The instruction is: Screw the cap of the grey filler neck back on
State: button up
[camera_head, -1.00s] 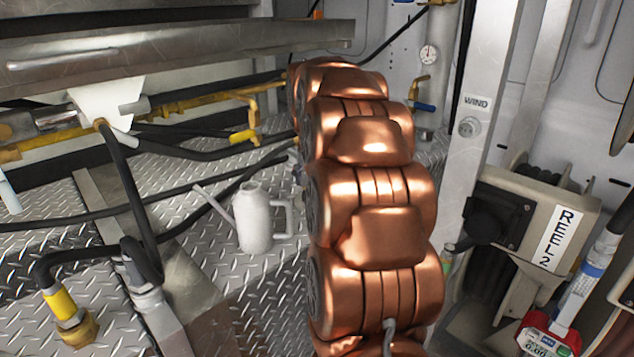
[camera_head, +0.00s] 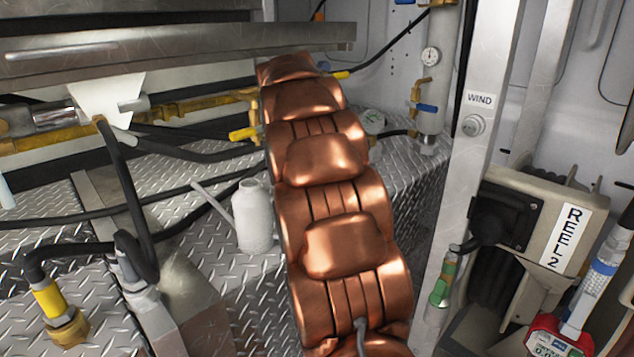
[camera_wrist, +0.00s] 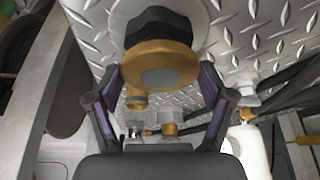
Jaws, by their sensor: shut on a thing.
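A black part (camera_wrist: 155,22) sits directly behind the cap. Beyond that is a pale grey round shape (camera_wrist: 122,18), perhaps the filler neck, cut by the top edge. I cannot tell whether the cap touches the neck or is threaded on it. In the head view, my own copper arm hides the gripper, the cap and the neck.
A white watering can (camera_head: 254,218) stands left of my arm on the tread-plate floor. A yellow-handled valve (camera_head: 245,133) and black hoses lie behind it. A round grey fitting (camera_head: 374,121) is right of my arm. The REEL 2 box (camera_head: 520,215) stands at right.

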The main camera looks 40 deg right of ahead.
jog(key=m+g+b, duration=0.1)
jog(key=m, duration=0.2)
jog(key=shift+w+f, duration=0.15)
jog(key=shift+m+g+b, duration=0.35)
jog(key=shift+m+g, duration=0.25)
jog(key=shift+m, duration=0.4)
jog(key=m+g, duration=0.1)
jog(key=m, duration=0.2)
jog(key=shift+w+m+y, duration=0.15)
jog(key=shift+m+y, duration=0.15)
jog(key=shift+m, duration=0.1)
jog(key=shift+r+m+p, duration=0.2)
jog(key=shift+m+p, duration=0.3)
jog(key=shift+p, duration=0.3)
jog(key=shift+d+f+g, duration=0.1)
jog(key=shift+f+g, duration=0.05)
jog(key=shift+g, duration=0.25)
jog(key=shift+m+p, duration=0.5)
jog(key=shift+p, duration=0.4)
